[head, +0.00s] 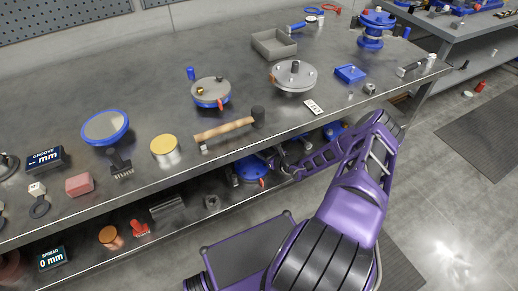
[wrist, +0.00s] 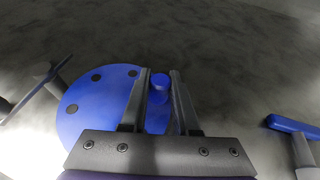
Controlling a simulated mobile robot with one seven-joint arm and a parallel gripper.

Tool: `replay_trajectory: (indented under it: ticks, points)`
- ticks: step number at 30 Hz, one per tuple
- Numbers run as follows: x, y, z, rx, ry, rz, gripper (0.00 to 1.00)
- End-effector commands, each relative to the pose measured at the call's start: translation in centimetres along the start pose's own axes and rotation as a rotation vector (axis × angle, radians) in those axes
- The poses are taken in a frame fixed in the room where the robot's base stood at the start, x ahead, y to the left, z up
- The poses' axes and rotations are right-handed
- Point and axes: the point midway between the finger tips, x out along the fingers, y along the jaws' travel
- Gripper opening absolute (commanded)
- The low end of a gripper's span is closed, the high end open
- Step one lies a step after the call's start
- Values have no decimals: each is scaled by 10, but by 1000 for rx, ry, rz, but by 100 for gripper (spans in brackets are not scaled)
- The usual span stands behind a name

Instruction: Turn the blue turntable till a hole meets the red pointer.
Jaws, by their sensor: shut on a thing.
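The blue turntable (head: 246,174) sits on the lower shelf under the bench, partly hidden by the bench edge and my arm. The red pointer (head: 262,182) shows at its front right rim; I cannot make it out in the wrist view. In the wrist view the turntable (wrist: 90,122) is a flat blue disc with several dark holes near its rim. A blue upright knob (wrist: 160,83) stands at its right side. My gripper (wrist: 160,76) is shut on this knob, one finger on each side. In the head view my gripper (head: 273,160) is at the turntable's right side.
A grey rod-like thing (wrist: 38,90) lies left of the disc, and a blue-topped thing (wrist: 292,126) stands at the right. The bench top (head: 130,60) above holds a mallet (head: 225,128), dials and trays. Bare shelf lies beyond the disc.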

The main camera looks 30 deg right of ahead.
Motion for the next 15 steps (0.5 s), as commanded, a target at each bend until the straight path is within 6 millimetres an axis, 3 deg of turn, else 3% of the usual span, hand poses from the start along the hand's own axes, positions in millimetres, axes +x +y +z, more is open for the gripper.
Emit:
replay_trajectory:
  ticks: [5, 6, 9, 11, 15]
  points:
    - [0, 0, 0, -2, -2, 1, 0]
    - [0, 0, 0, -2, -2, 1, 34]
    - [0, 0, 0, -2, -2, 1, 52]
    - [0, 0, 0, -2, -2, 1, 59]
    - [0, 0, 0, -2, -2, 2, 59]
